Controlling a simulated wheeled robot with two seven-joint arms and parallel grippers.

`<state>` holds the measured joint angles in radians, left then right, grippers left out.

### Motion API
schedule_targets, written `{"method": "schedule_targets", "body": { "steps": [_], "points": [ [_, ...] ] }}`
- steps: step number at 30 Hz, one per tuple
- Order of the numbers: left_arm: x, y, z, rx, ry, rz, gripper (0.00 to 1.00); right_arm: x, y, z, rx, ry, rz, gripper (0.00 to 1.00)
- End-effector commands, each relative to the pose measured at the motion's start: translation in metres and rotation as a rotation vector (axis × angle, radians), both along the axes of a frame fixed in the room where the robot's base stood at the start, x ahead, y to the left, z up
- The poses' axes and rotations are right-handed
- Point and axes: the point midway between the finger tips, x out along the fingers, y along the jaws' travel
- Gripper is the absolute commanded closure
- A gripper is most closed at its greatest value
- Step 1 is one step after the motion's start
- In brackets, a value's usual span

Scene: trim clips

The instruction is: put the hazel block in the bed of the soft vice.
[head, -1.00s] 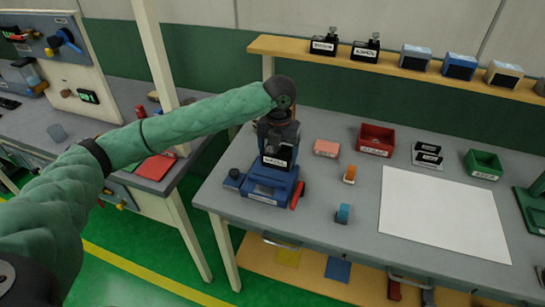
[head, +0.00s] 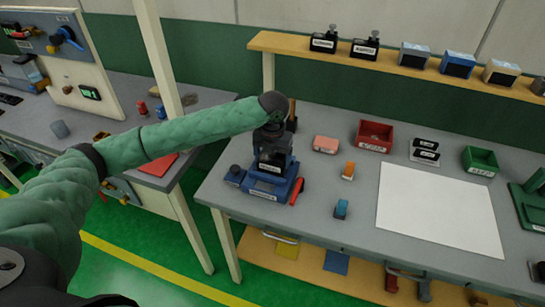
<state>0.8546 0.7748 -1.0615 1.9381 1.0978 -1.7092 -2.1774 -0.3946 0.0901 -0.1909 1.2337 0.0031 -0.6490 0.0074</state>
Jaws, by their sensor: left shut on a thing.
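The blue vice (head: 263,188) stands near the left end of the grey bench, with a red handle at its right side. My left gripper (head: 271,173) points down at the vice from above, its dark body hiding much of the vice's bed. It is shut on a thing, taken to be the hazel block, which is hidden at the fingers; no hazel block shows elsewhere. Whether it touches the bed cannot be told. My right gripper is not in view.
A brown handle-like thing (head: 292,114) stands behind the vice. To its right are a pink block (head: 326,145), an orange piece (head: 348,171), a blue piece (head: 341,208), a red bin (head: 375,136), a green bin (head: 481,161) and a white sheet (head: 438,209).

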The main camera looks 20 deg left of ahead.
Motion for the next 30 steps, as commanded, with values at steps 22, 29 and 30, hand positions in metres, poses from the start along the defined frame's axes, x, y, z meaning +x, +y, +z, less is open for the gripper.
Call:
{"method": "schedule_targets", "body": {
  "steps": [22,29,30],
  "points": [
    [0.001,0.000,0.024,0.000,-0.004,0.001,0.00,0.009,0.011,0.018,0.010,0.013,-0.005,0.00],
    [0.001,0.000,0.063,0.000,-0.003,0.001,0.00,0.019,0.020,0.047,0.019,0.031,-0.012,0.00],
    [0.001,0.000,0.070,0.000,-0.003,0.001,0.00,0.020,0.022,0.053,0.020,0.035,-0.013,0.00]
  ]
}}
